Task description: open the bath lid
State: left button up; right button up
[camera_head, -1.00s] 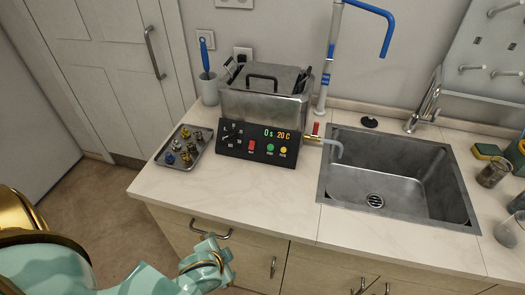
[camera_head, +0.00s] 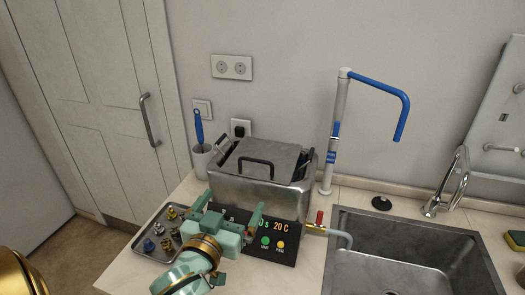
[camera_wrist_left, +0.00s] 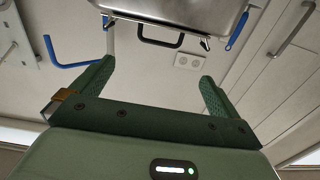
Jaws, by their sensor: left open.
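The bath (camera_head: 258,194) is a steel box on the counter behind a black control panel (camera_head: 285,252). Its grey metal lid (camera_head: 262,151) lies shut on top, with a black handle (camera_head: 256,164) on it. In the left wrist view the steel bath (camera_wrist_left: 180,14) is at the top, with the black handle (camera_wrist_left: 160,40) beyond the fingertips. My left gripper (camera_head: 226,208) is open and empty in front of the bath, over the panel, its two fingers spread and pointing toward the bath. It hides part of the panel. It is apart from the handle. My right gripper is out of view.
A tray (camera_head: 140,252) of small metal fittings lies left of the panel. A cup with a blue brush (camera_head: 199,128) stands behind left. A tap with a red lever (camera_head: 319,218) sticks out right. A blue-armed stand (camera_head: 334,140) and the sink (camera_head: 395,262) are further right.

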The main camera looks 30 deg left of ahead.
pick_arm(q)
send_near(256, 160)
jog(key=x, duration=1)
jog(key=shift+w+a+f+b, duration=0.1)
jog(key=shift+w+f+b, duration=0.1)
jog(key=shift+b, duration=0.1)
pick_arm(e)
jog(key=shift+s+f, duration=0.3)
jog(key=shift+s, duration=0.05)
